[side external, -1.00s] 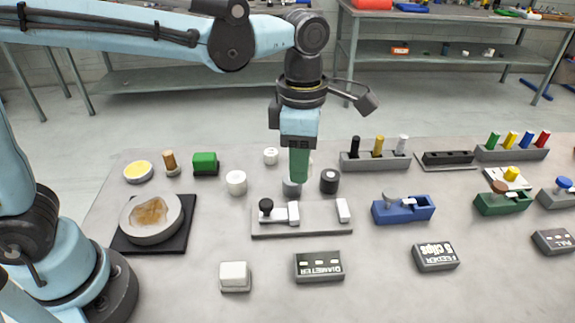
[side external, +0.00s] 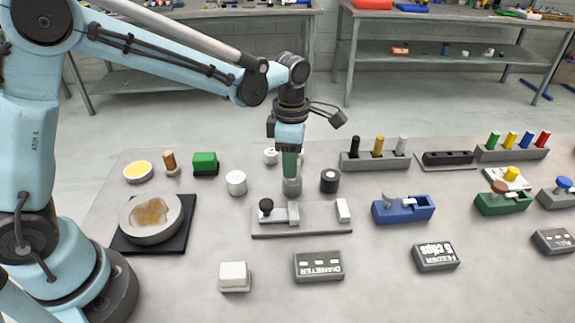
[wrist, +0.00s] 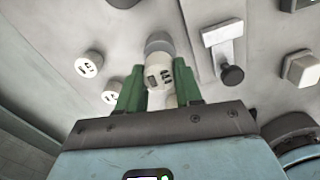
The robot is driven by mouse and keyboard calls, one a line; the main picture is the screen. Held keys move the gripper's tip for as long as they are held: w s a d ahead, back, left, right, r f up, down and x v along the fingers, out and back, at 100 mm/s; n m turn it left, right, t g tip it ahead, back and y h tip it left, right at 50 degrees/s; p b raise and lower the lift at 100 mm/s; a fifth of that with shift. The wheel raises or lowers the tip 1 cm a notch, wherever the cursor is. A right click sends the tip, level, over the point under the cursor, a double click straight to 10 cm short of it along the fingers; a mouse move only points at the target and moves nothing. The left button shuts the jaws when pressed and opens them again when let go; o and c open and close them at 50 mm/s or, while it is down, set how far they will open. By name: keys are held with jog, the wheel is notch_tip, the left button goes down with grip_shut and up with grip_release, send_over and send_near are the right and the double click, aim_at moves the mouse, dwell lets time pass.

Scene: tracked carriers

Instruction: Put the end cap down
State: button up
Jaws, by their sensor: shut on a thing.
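My gripper (side external: 291,174) points straight down over the table, its green fingers closed on the end cap. In the wrist view the fingers (wrist: 158,78) sit on either side of the end cap, a white round piece (wrist: 160,72) with dark markings on its face. A grey round part (wrist: 158,42) shows just beyond it. In the side view a grey cylinder (side external: 291,187) is directly under the fingertips. The fingers hide most of the white piece there. I cannot tell whether the grey and white parts are joined, or whether they touch the table.
A grey fixture (side external: 315,233) with a black knob lies just in front. A dark cylinder (side external: 329,182) stands close to the right. White cylinders (side external: 236,183) stand to the left and behind (side external: 270,156).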

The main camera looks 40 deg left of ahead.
jog(key=shift+f, duration=0.8)
jog(key=shift+f, duration=0.1)
jog(key=o, duration=1)
notch_tip(320, 180, up, 12)
jog(key=s+a+f+m+t, duration=0.1)
jog(key=s+a+m+t, duration=0.2)
jog(key=m, duration=0.9)
jog(key=s+a+f+m+t, duration=0.1)
jog(key=s+a+m+t, duration=0.3)
jog(key=s+m, duration=0.6)
jog(key=shift+s+a+f+m, duration=0.25)
jog(key=shift+a+m, duration=0.2)
jog(key=shift+m, duration=0.95)
